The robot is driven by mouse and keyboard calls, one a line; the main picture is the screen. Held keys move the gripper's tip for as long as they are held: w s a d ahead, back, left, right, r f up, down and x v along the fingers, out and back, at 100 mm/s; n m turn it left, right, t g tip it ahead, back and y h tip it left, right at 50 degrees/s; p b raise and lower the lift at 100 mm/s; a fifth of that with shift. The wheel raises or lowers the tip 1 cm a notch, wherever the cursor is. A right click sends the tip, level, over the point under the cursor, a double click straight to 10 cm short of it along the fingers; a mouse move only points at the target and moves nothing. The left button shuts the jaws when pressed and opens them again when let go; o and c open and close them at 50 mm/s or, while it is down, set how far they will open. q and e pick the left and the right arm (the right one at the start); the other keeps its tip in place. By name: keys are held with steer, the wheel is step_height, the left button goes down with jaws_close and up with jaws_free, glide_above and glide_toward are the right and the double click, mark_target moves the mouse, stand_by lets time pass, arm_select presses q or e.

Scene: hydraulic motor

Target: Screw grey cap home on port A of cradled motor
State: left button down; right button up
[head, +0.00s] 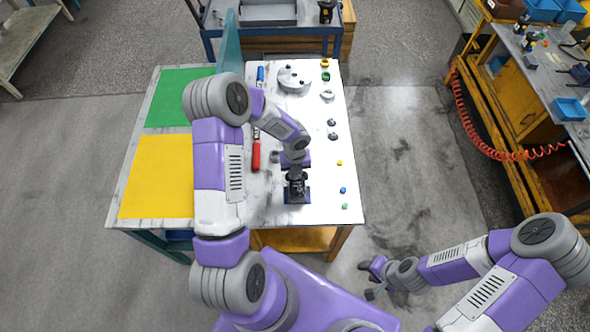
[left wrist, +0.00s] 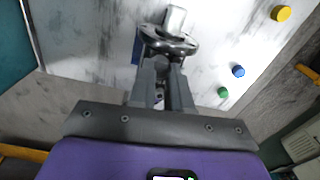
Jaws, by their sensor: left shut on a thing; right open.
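The dark motor (head: 297,188) sits in a blue cradle (head: 290,198) near the front of the white table. In the left wrist view the motor's round metal flange (left wrist: 182,45) and pale shaft end (left wrist: 175,18) show just beyond my fingertips. My left gripper (head: 296,176) is over the motor, its fingers (left wrist: 161,66) shut on a small grey part at the motor, which looks like the grey cap. The fingers mostly hide it and port A, so its seating cannot be told. My right gripper (head: 370,278) is open and empty, low beyond the table's front edge.
Along the table's right side lie several caps, including grey ones (head: 332,136) and a green one (head: 325,76), and small coloured plugs (head: 343,190). A round grey plate (head: 294,79) lies behind. A red-handled tool (head: 256,155) lies left. Green (head: 180,97) and yellow (head: 157,176) mats are further left.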

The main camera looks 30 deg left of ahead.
arm_select(q)
steer(key=m+p, duration=0.1)
steer(key=m, duration=0.2)
steer(key=shift+p, duration=0.3)
steer(key=c, duration=1.2)
jaws_free()
